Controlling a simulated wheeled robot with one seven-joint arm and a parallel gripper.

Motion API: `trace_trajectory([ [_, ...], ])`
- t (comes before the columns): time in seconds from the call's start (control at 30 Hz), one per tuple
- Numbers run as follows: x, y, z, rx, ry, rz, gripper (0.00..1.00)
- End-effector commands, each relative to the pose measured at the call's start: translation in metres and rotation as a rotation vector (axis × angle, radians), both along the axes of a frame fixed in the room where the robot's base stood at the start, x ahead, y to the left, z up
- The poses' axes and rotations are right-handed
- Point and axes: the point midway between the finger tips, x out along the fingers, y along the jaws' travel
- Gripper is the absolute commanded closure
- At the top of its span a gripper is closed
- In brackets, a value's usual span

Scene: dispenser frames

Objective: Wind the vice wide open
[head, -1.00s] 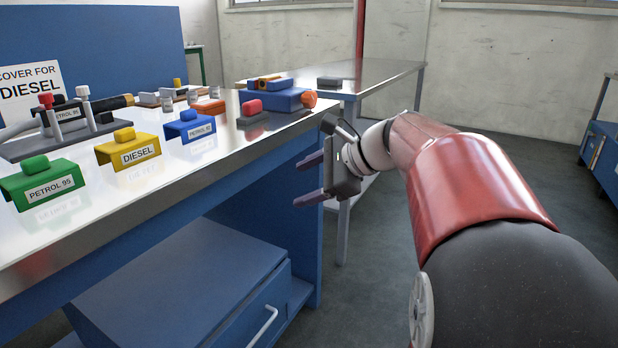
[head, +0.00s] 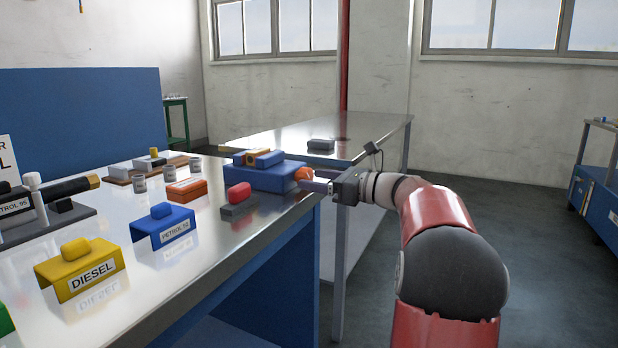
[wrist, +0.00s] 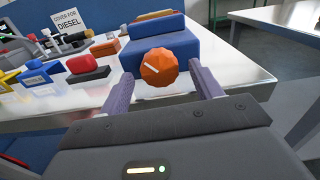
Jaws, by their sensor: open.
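The blue vice (head: 270,176) sits at the right end of the metal bench. Its orange faceted knob (head: 303,174) faces right, and a yellow-orange piece (head: 250,157) shows on top of the vice in the head view. In the wrist view the knob (wrist: 159,67) has a white line on its face, and the blue vice body (wrist: 160,45) is behind it. My gripper (head: 310,184) is open at the knob. In the wrist view its two purple fingers (wrist: 162,86) stand to either side of the knob, with gaps visible. Contact cannot be told.
A red-topped grey block (head: 238,200) stands just left of the vice. Blue (head: 163,225) and yellow (head: 80,270) labelled covers stand nearer on the bench. A second metal table (head: 370,135) with a dark block (head: 320,145) is behind. Open floor lies to the right.

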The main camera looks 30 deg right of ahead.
Motion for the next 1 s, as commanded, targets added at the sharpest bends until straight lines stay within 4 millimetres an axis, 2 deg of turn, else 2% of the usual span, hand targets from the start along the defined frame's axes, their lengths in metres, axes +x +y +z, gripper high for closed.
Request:
trace_trajectory([
  [0.2,0.016,0.013,0.0,-0.001,-0.001,0.002,0.36],
  [0.47,0.017,0.014,0.0,-0.002,0.0,0.0,0.36],
  [0.57,0.017,0.014,0.0,-0.002,0.0,0.0,0.46],
  [0.8,0.017,0.013,0.0,-0.002,0.0,0.0,0.78],
  [0.83,0.017,0.013,0.0,-0.002,0.0,0.0,0.8],
  [1.0,0.017,0.013,-0.002,-0.062,-0.047,0.0,0.8],
])
